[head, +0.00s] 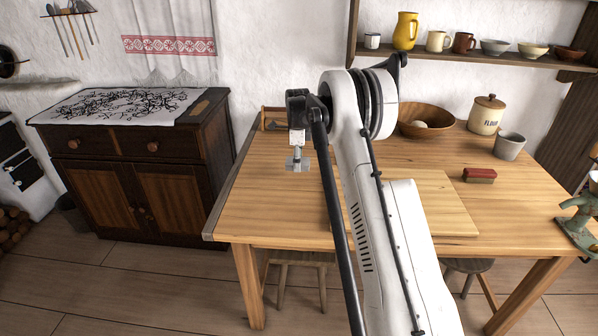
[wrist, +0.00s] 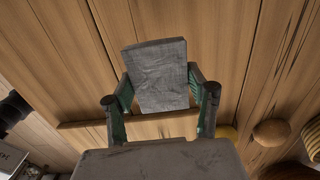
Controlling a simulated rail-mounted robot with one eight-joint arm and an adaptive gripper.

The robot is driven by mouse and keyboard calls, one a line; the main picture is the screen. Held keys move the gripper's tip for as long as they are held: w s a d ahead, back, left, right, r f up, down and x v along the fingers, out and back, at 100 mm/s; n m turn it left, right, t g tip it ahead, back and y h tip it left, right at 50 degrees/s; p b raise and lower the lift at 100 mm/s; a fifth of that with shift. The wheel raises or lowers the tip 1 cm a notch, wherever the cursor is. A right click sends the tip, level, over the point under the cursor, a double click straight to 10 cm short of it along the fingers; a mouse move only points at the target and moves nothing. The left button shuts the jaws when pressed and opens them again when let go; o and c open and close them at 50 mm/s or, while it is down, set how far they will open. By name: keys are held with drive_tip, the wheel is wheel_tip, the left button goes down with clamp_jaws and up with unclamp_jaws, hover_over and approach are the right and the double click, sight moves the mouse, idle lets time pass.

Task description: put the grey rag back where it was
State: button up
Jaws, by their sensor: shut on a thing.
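My gripper (head: 298,160) hangs above the left part of the wooden table (head: 270,205) in the head view. In the wrist view, my gripper (wrist: 160,104) is shut on the grey rag (wrist: 158,72), a flat, rectangular, creased grey cloth between the two green-and-black fingers. Wooden boards lie behind the rag in that view. The rag is too small in the head view to make out clearly, and the height of my gripper above the table is hard to tell.
A cutting board (head: 445,195) lies behind my arm. A red block (head: 479,175), grey cup (head: 509,147), flour jar (head: 487,116) and wooden bowl (head: 437,124) stand to the right. A small wooden rack (head: 271,113) is at the table's back left. The front left tabletop is clear.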

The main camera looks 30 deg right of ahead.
sight(299, 176)
drive_tip(key=shift+w+d+f, duration=0.3)
drive_tip(key=shift+d+f, duration=0.05)
drive_tip(key=shift+d, duration=0.1)
drive_tip(key=shift+f, duration=1.95)
drive_tip(key=shift+f+b, duration=0.2)
drive_tip(key=shift+b, duration=0.15)
drive_tip(key=o, duration=1.1)
drive_tip(key=shift+r, duration=0.1)
